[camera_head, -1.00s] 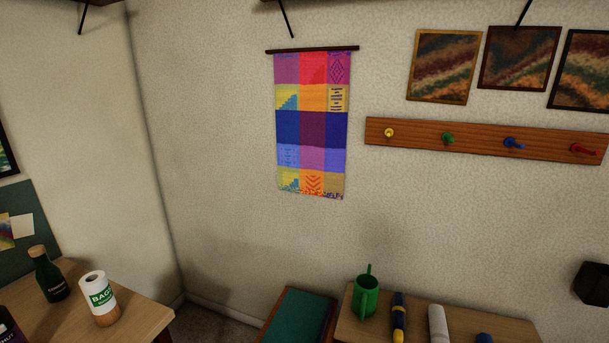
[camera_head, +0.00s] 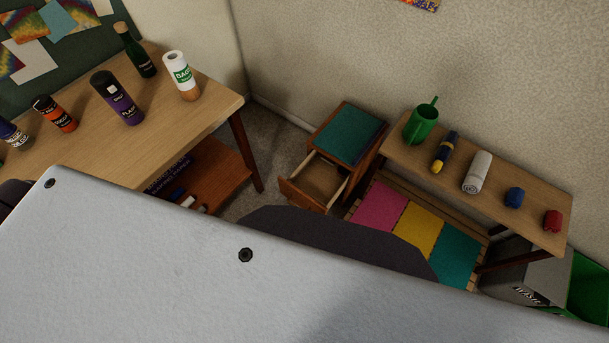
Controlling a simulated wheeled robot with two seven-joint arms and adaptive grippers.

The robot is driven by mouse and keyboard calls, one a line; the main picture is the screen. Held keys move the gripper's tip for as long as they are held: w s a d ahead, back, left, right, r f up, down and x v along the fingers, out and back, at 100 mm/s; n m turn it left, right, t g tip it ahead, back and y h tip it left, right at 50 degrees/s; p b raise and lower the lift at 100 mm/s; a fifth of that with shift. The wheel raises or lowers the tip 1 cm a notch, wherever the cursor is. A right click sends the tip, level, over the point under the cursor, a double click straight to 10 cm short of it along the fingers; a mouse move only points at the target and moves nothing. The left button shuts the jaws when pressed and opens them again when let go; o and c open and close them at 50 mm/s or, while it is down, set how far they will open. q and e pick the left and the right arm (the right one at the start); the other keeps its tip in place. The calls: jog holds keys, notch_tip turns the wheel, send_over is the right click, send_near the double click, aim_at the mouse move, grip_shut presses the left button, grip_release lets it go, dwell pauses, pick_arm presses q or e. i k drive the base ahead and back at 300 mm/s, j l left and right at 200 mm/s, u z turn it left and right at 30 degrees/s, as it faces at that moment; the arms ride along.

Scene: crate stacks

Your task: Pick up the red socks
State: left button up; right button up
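A small red bundle (camera_head: 553,221) lies at the right end of the narrow wooden table (camera_head: 395,152); it looks like the red socks, though it is small in view. A similar blue bundle (camera_head: 515,197) lies just left of it. Neither of my grippers shows in the head view. A large pale panel of my own body fills the bottom of the picture and hides what is behind it.
Left of the bundles stand a rolled white towel (camera_head: 477,173), a dark blue and yellow flashlight (camera_head: 445,152) and a green watering can (camera_head: 421,122). A small cabinet (camera_head: 377,150) has its drawer (camera_head: 297,198) open. A desk (camera_head: 150,139) with bottles stands left. A green bin (camera_head: 588,290) is lower right.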

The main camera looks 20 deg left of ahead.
aim_at(553, 218)
jog(key=z, duration=1.8)
jog(key=i+l, duration=0.15)
jog(key=l, duration=0.15)
jog(key=i+l+u, duration=0.15)
jog(key=i+l, duration=0.15)
jog(key=l, duration=0.35)
jog(key=i+l+u, duration=0.15)
jog(key=l, duration=0.2)
